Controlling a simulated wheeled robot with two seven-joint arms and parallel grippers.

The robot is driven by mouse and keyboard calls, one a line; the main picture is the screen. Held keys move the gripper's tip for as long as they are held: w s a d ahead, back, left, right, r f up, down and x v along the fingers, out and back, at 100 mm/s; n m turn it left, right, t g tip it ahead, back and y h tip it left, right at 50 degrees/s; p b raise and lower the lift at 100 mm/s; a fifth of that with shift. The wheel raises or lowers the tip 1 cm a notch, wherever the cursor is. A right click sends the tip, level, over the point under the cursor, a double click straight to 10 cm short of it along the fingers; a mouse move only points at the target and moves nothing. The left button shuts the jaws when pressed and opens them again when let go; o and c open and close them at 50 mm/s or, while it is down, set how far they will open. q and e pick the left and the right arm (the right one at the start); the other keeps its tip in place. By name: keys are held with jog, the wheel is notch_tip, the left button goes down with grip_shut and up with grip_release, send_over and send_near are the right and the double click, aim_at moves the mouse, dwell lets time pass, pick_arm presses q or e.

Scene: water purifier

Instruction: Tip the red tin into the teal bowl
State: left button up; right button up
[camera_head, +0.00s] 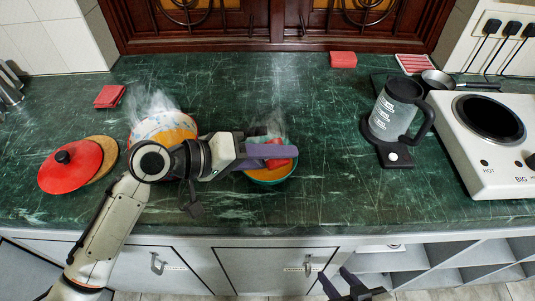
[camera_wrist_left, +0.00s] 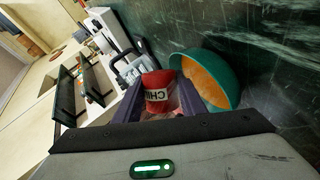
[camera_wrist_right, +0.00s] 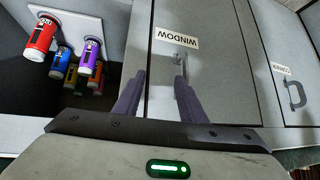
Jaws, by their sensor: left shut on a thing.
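The red tin (camera_head: 281,153) is shut in my left gripper (camera_head: 272,154), tilted over on its side above the teal bowl. In the left wrist view the tin (camera_wrist_left: 158,84) shows a white label, partly hidden between the fingers. The teal bowl (camera_head: 270,181) stands on the green counter, partly hidden by the gripper and tin. Its inside looks orange in the left wrist view (camera_wrist_left: 205,78), close beside the tin. Whether anything is falling from the tin cannot be told. My right gripper (camera_wrist_right: 157,95) is open and empty, low in front of a cabinet door.
A steaming patterned pot (camera_head: 160,131) stands left of the bowl, partly behind my left arm. A red lid (camera_head: 70,165) lies far left. A black-handled mug machine (camera_head: 393,112) and a white hotplate (camera_head: 485,155) stand right.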

pick_arm(q)
jog(key=shift+r+n+g, duration=0.25)
jog(key=shift+n+g, duration=0.15)
dwell(1.6)
jog(key=shift+w+a+r+n+g+h+p, duration=0.1)
jog(key=shift+w+r+n+g+h+p, duration=0.15)
jog(key=shift+n+p, duration=0.45)
dwell(1.6)
